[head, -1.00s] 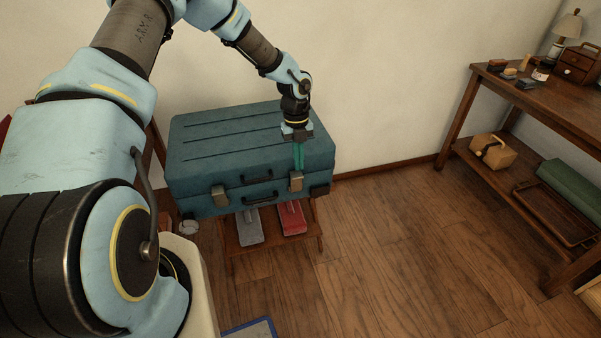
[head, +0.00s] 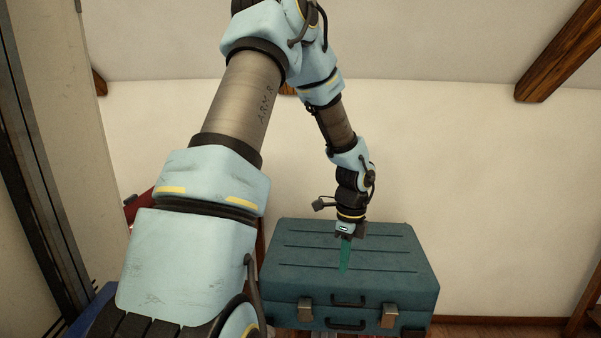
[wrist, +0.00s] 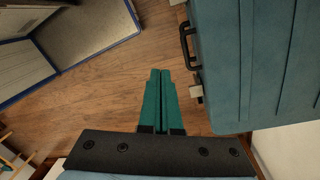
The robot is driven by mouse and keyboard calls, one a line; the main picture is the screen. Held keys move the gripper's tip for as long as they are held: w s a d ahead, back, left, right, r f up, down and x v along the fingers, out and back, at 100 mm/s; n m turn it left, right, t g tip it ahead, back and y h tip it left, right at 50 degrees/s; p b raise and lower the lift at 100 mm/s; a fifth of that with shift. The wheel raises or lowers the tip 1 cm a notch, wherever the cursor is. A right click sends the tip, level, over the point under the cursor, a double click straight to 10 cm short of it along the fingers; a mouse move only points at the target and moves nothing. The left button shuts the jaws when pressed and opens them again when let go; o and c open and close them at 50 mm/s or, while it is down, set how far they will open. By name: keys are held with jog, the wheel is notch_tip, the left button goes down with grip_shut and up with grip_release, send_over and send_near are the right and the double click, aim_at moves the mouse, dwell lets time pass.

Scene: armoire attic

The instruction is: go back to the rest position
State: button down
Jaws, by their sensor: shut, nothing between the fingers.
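My gripper (head: 345,254) has green fingers that are shut together with nothing between them. In the head view it hangs pointing down in front of or over the lid of the closed teal suitcase (head: 395,262); I cannot tell the exact gap. In the wrist view the gripper (wrist: 160,75) points at the wooden floor beside the suitcase (wrist: 270,60), apart from it. The suitcase shows two clasps and dark handles on its front.
Blue-edged grey panels (wrist: 85,30) stand or lie on the wooden floor (wrist: 110,85) in the wrist view. A pale wall (head: 480,180) is behind the suitcase, with dark beams (head: 560,55) above. A dark upright frame (head: 35,170) stands at the left.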

jog(key=s+a+r+n+t, duration=0.1)
jog(key=s+a+r+n, duration=0.4)
jog(key=a+n, duration=0.4)
jog(key=s+a+r+n+t, duration=0.1)
jog(key=s+a+r+n, duration=0.3)
jog(key=n, duration=0.9)
jog(key=shift+s+a+r+n+h, duration=0.35)
jog(key=shift+a+r, duration=1.2)
jog(key=shift+a, duration=0.95)
